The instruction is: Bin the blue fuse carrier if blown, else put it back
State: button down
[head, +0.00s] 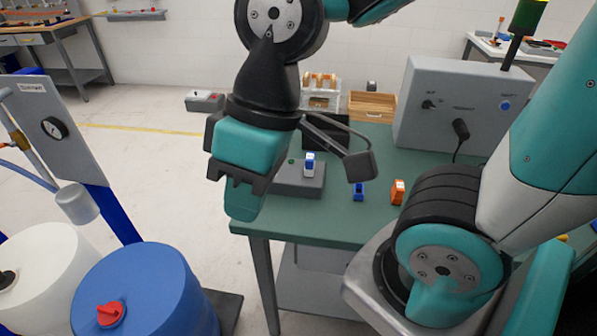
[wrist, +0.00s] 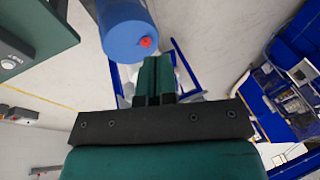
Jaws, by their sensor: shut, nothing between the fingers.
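A blue-and-white piece (head: 309,165), which looks like a fuse carrier, stands upright on a low grey box (head: 286,180) with a small green light on its top. A smaller blue piece (head: 358,191) stands on the green table to the right of that box. I cannot tell whether either is blown. My gripper (head: 243,208) is shut and empty, in front of and left of the grey box, apart from both blue pieces. In the wrist view its fingers (wrist: 155,82) lie together, pointing over the floor side, with no fuse carrier in sight.
An orange piece (head: 397,192) stands on the table (head: 300,214) near my arm. A grey panel box (head: 455,105) with a cable stands behind. A wooden tray (head: 372,105) and white rack (head: 320,98) are at the back. A blue drum (head: 145,290) is at lower left.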

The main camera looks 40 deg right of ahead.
aim_at(310, 159)
jog(key=z, duration=3.25)
jog(key=k, duration=1.5)
jog(key=u, duration=1.5)
jog(key=i, duration=1)
